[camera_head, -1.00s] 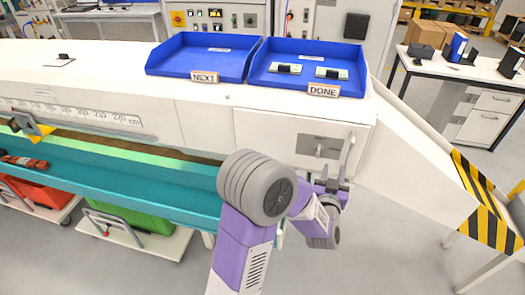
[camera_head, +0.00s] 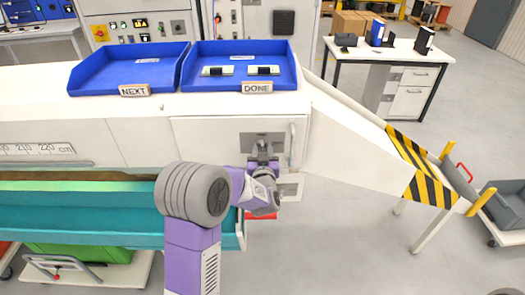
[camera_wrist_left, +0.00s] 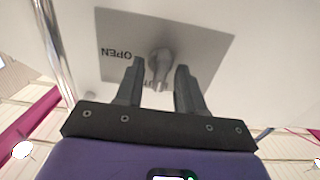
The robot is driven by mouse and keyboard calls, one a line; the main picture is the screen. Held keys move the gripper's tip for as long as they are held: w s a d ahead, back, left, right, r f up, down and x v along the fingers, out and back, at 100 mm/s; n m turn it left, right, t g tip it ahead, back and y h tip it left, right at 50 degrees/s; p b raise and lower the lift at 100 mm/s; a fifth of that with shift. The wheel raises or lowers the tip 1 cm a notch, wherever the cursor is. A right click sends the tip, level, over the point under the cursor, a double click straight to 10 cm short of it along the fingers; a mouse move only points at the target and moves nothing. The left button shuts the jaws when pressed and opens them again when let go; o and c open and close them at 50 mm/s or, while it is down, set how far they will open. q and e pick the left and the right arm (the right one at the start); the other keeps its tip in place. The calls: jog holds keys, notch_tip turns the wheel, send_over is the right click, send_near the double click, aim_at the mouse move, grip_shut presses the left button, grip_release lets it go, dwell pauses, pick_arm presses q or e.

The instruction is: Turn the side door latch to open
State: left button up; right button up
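The side door (camera_head: 215,135) is a white panel on the front of the white machine, and it looks shut. Its latch is a small metal knob (camera_wrist_left: 160,62) on a grey plate (camera_head: 250,138), with "OPEN" upside down in the left wrist view. My left gripper (camera_head: 263,158) is in front of the plate and hides the knob in the head view. In the left wrist view its two fingers (camera_wrist_left: 159,70) are apart, one on each side of the knob, with gaps on both sides. I cannot tell how deep they reach. My right gripper is not in view.
A vertical bar handle (camera_head: 293,145) is just right of the plate. Blue trays marked NEXT (camera_head: 125,72) and DONE (camera_head: 238,52) sit on top. A teal trough (camera_head: 80,215) runs below left. A white chute (camera_head: 350,150) with striped edges slopes right.

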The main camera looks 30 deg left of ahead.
pick_arm(q)
grip_shut()
jog(key=shift+m, duration=0.3)
jog(key=m+p, duration=0.2)
jog(key=m, duration=0.2)
jog(key=shift+d+r, duration=0.1)
jog(key=shift+w+d+f+m+p, duration=0.15)
jog(key=shift+m+p, duration=1.55)
jog(key=shift+m, duration=1.65)
jog(key=shift+a+f+m+p, duration=0.1)
jog(key=shift+m+p, duration=1.55)
jog(key=shift+m, duration=1.7)
